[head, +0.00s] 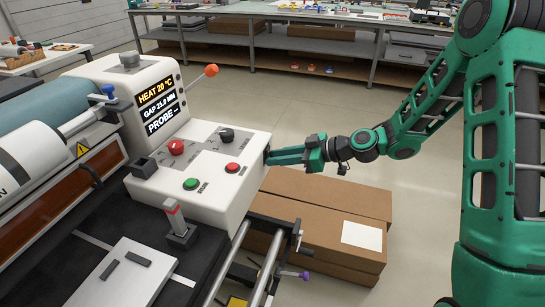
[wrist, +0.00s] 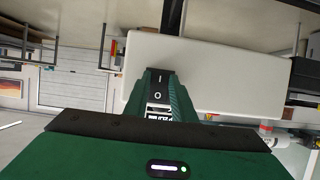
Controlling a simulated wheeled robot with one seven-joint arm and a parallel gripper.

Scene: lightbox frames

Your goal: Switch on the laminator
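The laminator is a white control box (head: 205,165) on a machine with rollers; it also fills the upper middle of the wrist view (wrist: 215,75). Its lit display (head: 158,103) reads HEAT 20 °C, GAP 21.8 MM and PROBE with dashes. A black switch (wrist: 158,87) with a white O mark is on the box's side. My gripper (head: 268,156) is at the box's right side, its green fingers pointing at it. In the wrist view the fingers (wrist: 160,88) stand a little apart, with the switch showing between them. I cannot tell whether they touch it.
Cardboard boxes (head: 325,210) lie on the floor below my gripper. Open floor lies behind, before a long workbench (head: 300,45).

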